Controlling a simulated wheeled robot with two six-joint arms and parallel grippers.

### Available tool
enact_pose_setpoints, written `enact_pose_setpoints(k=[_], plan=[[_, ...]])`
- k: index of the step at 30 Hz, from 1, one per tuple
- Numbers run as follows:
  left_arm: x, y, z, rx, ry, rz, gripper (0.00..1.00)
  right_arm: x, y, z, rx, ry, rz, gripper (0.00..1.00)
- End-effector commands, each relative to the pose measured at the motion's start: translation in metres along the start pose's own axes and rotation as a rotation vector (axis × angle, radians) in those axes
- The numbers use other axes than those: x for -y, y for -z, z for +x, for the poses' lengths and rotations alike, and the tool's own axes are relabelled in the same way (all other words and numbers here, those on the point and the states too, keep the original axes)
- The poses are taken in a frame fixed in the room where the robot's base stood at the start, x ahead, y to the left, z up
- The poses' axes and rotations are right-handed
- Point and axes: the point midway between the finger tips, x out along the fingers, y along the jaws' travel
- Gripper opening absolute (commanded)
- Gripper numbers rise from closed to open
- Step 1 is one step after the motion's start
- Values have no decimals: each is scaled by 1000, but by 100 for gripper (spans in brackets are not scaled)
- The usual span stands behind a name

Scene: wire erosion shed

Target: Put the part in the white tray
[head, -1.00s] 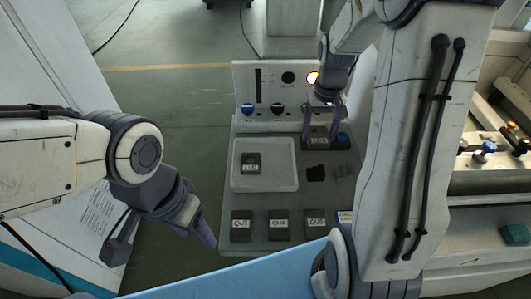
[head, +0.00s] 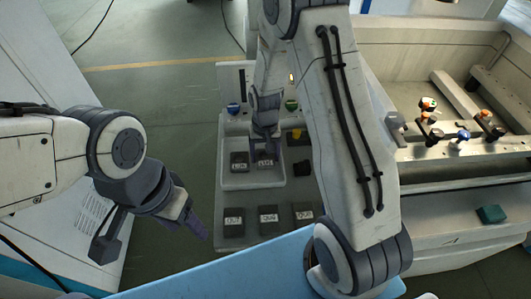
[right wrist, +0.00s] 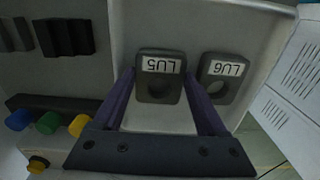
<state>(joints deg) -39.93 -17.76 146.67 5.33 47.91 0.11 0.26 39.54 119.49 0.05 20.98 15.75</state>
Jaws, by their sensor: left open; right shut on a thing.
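A dark block labelled LU5 (right wrist: 160,75) is between the two purple fingers of my right gripper (head: 265,150), which is shut on it. In the head view the block (head: 266,158) is inside the outline of the white tray (head: 252,182), in its back right area. I cannot tell whether it touches the tray floor. A second dark block, labelled LU6 (right wrist: 222,75), sits in the tray beside it; it also shows in the head view (head: 239,161). My left gripper (head: 193,220) is open and empty, left of the grey board, clear of it.
Several dark labelled blocks (head: 268,220) stand in a row in front of the tray. Black foam-like pieces (right wrist: 64,37) lie beside the tray. Coloured knobs (right wrist: 47,123) line the back panel. A machine with a trough (head: 440,140) stands at right. The front of the tray is free.

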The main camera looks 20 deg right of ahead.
Motion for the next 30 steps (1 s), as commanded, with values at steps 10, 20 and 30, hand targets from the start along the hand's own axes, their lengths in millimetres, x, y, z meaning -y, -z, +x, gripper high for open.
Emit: enact_pose_setpoints(k=[10, 20, 30], plan=[[0, 0, 2, 0, 0, 0, 59, 0, 1, 4, -2, 1, 0, 0], [0, 0, 2, 0, 0, 0, 59, 0, 0, 4, -1, 0, 0, 87], [1, 0, 9, 0, 0, 0, 59, 0, 2, -28, -8, 2, 0, 87]])
